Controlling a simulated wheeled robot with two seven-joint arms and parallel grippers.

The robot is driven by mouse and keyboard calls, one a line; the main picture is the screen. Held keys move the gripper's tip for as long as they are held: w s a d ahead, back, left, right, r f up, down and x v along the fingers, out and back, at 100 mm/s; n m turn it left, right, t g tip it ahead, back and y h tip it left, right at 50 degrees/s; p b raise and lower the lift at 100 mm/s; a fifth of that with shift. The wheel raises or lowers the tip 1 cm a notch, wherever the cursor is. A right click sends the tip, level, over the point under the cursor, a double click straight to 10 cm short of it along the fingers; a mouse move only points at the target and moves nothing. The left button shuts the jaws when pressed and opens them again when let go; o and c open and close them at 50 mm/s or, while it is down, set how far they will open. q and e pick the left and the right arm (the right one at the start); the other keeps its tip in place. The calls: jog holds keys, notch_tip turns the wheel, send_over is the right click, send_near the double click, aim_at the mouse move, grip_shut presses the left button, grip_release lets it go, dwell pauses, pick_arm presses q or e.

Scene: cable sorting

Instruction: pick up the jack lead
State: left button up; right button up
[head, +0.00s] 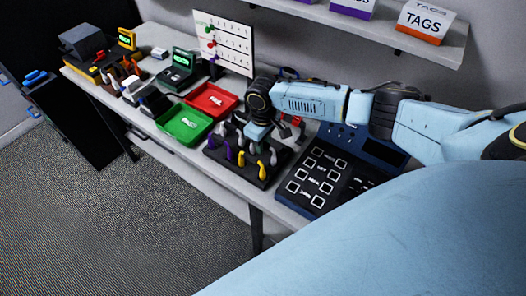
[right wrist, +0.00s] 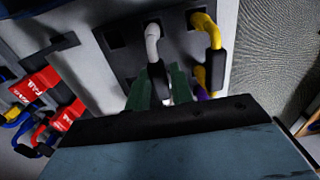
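My right gripper (head: 256,135) is over the black cable rack (head: 243,172) on the bench, pointing down. In the right wrist view its two dark green fingers (right wrist: 160,85) stand on either side of the black plug (right wrist: 158,78) of a grey-white lead (right wrist: 152,42). The fingers are close to the plug, but whether they press on it is unclear. I cannot tell which lead is the jack lead. My left gripper is not in view.
A green tray (head: 184,123) and a red tray (head: 212,99) lie left of the rack. A dark panel with square keys (head: 318,175) is to its right. Red-tagged leads (right wrist: 42,85) lie nearby. A white board (head: 224,43) and a shelf (head: 405,42) are behind.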

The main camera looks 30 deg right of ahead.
grip_shut()
notch_tip(320, 180, up, 10)
notch_tip(320, 180, up, 3)
jog(key=p, duration=0.5)
dwell(0.5)
